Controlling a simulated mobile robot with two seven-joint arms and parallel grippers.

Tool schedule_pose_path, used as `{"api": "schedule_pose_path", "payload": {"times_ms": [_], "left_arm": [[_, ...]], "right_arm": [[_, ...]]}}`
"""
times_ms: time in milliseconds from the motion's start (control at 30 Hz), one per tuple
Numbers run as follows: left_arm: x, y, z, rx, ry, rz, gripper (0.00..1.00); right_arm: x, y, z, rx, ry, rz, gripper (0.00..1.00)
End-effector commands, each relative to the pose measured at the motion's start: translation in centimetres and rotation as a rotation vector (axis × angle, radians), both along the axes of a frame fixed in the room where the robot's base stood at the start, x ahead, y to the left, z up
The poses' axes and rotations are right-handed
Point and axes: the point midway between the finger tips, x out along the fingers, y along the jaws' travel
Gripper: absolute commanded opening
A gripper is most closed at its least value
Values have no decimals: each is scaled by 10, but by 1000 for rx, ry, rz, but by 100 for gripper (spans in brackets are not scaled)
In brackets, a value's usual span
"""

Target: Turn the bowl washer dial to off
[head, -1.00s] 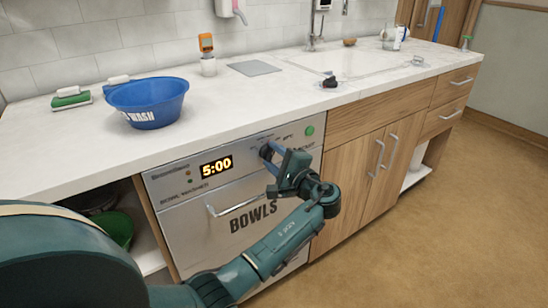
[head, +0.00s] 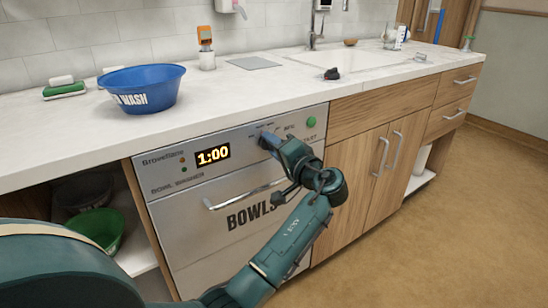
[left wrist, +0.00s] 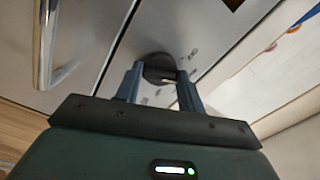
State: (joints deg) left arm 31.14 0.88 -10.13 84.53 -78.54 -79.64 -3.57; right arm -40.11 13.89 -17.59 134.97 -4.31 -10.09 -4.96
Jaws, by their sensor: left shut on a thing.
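The bowl washer (head: 225,170) is a steel front under the counter, with a lit display (head: 213,155) reading 1:00 and a green button (head: 311,122) at its right. My left gripper (head: 270,142) is at the panel between display and button. In the left wrist view its two fingers (left wrist: 158,88) stand on either side of the round dark dial (left wrist: 160,66) and are shut on it. In the head view the gripper largely covers the dial, and I cannot read which mark it points to. My right gripper is not in view.
A blue wash bowl (head: 146,90) stands on the white counter (head: 225,98) above the washer. The washer door's bar handle (head: 245,194) sticks out below the panel. A green bowl (head: 97,230) sits on the open shelf at left. Wooden cabinets (head: 358,165) stand at right.

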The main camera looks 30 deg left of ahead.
Motion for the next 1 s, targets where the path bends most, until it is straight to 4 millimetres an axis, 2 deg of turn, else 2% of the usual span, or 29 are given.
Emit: {"api": "schedule_pose_path", "payload": {"times_ms": [33,333,700,1000], "left_arm": [[0,-1,-6,-20,-45,-1,16],[0,-1,-6,-127,-302,-1,16],[0,-1,-4,-224,-536,-1,16],[0,-1,-1,-258,-617,-1,16]], "right_arm": [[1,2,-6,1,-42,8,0],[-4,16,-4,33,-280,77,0],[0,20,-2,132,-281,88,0],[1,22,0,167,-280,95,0]]}}
